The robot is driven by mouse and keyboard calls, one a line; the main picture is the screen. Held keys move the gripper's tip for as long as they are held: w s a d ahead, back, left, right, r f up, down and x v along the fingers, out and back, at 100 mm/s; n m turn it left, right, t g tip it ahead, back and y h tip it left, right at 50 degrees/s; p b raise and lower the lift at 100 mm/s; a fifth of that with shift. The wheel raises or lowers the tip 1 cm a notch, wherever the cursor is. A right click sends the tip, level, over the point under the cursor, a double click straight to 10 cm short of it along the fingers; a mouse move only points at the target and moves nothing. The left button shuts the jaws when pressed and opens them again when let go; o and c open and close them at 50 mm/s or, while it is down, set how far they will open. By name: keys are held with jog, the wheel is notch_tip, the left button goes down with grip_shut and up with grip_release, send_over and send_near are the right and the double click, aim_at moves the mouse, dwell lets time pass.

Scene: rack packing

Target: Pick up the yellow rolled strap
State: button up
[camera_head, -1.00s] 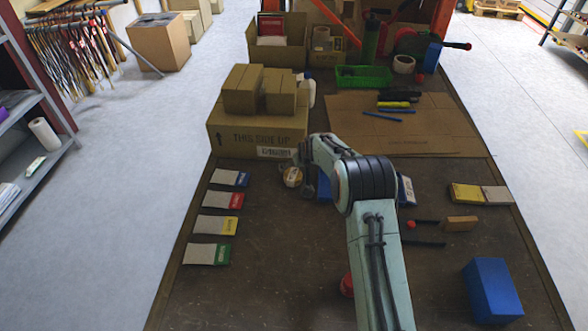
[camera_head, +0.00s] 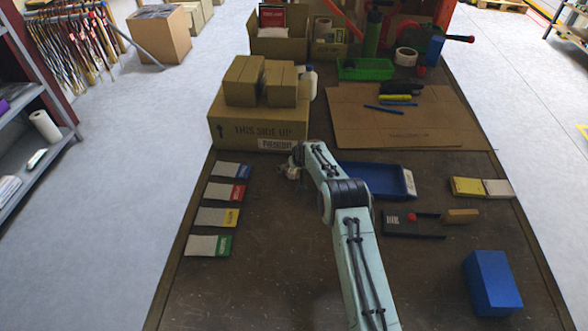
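My arm reaches from the front of the table toward the large cardboard box. My gripper (camera_head: 292,172) is at the arm's far end, low beside the front right corner of that box. It is small and partly covered by my own wrist, so its fingers cannot be made out. I cannot clearly see the yellow rolled strap; the spot where a small round tan-yellow item lay is now covered by my gripper. Whether the gripper touches or holds it cannot be told.
A large cardboard box (camera_head: 230,132) carries smaller boxes behind the gripper. A blue tray (camera_head: 408,181) lies right of my arm. Blue, red, yellow and green label cards (camera_head: 222,217) line the left. A blue block (camera_head: 490,283) stands front right. The front left table is clear.

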jog(key=c, duration=0.9)
jog(key=shift+o, duration=0.2)
